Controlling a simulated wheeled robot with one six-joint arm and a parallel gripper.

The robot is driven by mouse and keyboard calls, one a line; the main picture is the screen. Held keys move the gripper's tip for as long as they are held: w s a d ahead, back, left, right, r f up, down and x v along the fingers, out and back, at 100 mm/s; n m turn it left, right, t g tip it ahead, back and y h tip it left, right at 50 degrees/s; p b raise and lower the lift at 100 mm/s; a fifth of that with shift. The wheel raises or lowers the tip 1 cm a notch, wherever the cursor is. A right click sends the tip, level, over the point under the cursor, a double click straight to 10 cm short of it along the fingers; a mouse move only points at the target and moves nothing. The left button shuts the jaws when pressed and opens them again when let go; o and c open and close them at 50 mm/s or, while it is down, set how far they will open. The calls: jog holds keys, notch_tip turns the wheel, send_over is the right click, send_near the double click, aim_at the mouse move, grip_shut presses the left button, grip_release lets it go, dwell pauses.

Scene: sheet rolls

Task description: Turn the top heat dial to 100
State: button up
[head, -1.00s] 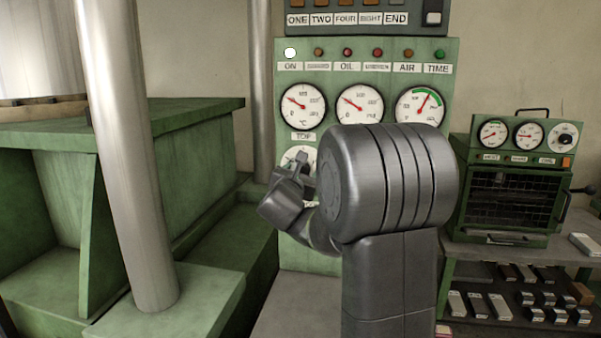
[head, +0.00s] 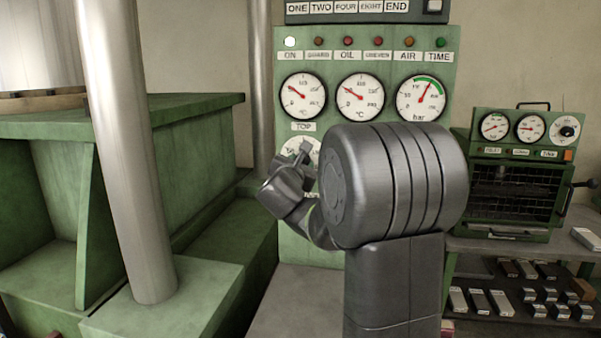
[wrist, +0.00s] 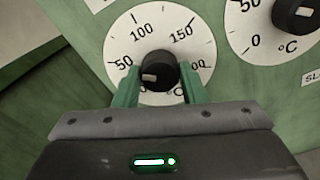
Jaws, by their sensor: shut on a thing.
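The top heat dial (wrist: 190,72) has a white face marked 50, 100, 150 and, partly hidden, 200. Its black knob (wrist: 163,66) carries a white mark that sits toward the left, near the 50 side; its exact reading is unclear. My gripper (wrist: 158,88) has one green finger on each side of the knob and is shut on it. In the head view my gripper (head: 301,158) is at the dial (head: 289,147) below the TOP label (head: 303,127), hiding much of its face.
A second dial (wrist: 283,25) with a black knob is close on the right in the wrist view. Gauges (head: 303,97) and lamps fill the green panel above. A steel column (head: 125,150) stands left. A small oven (head: 515,190) sits on a bench at right.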

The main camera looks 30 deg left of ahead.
jog(key=shift+m+b, duration=5.1)
jog(key=shift+b, duration=2.35)
jog(key=o, duration=1)
jog(key=shift+s, duration=0.1)
